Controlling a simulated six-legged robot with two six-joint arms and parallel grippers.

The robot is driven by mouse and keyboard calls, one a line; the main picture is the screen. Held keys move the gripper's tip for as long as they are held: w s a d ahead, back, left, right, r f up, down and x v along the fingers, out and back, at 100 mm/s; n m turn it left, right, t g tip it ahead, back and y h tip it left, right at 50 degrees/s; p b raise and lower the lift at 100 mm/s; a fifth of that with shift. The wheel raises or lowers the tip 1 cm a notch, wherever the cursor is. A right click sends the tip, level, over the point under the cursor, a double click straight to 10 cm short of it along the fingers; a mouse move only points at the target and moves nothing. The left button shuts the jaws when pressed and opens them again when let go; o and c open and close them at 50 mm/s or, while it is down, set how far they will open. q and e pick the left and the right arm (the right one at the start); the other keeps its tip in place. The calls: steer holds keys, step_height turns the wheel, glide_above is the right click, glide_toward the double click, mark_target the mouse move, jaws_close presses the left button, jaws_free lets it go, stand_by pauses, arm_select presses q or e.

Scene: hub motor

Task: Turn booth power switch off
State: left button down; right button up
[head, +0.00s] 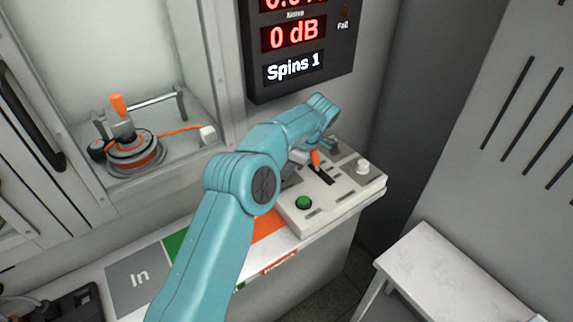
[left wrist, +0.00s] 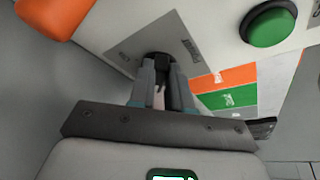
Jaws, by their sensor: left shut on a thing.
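The control box (head: 345,195) stands on the counter and has a green button (head: 303,203), an orange-handled lever (head: 315,158) and a white knob. In the left wrist view, a small black switch (left wrist: 157,59) rises from a grey labelled plate (left wrist: 125,52) on the box. My left gripper (left wrist: 160,76) is shut on this switch, with a finger on each side of it. The switch's exact tilt is hard to tell. In the head view, my own arm hides the switch and most of the gripper. My right gripper is not in view.
A hub motor (head: 133,150) with an orange cable sits in the booth at left. A display (head: 295,45) reading "0 dB" and "Spins 1" hangs above the box. Coloured counter zones, one marked "In" (head: 138,277), lie in front. A white stool (head: 455,275) stands at right.

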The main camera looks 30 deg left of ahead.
arm_select(q)
steer(key=shift+a, duration=0.15)
steer(key=c, duration=1.1)
jaws_free()
steer(key=shift+o, duration=0.2)
steer(key=shift+w+d+r, duration=0.1)
steer(key=shift+d+r, duration=0.1)
steer(key=shift+r, duration=0.15)
steer(key=p+v, duration=1.2)
steer(key=v, duration=0.3)
steer(key=shift+r+p, duration=0.3)
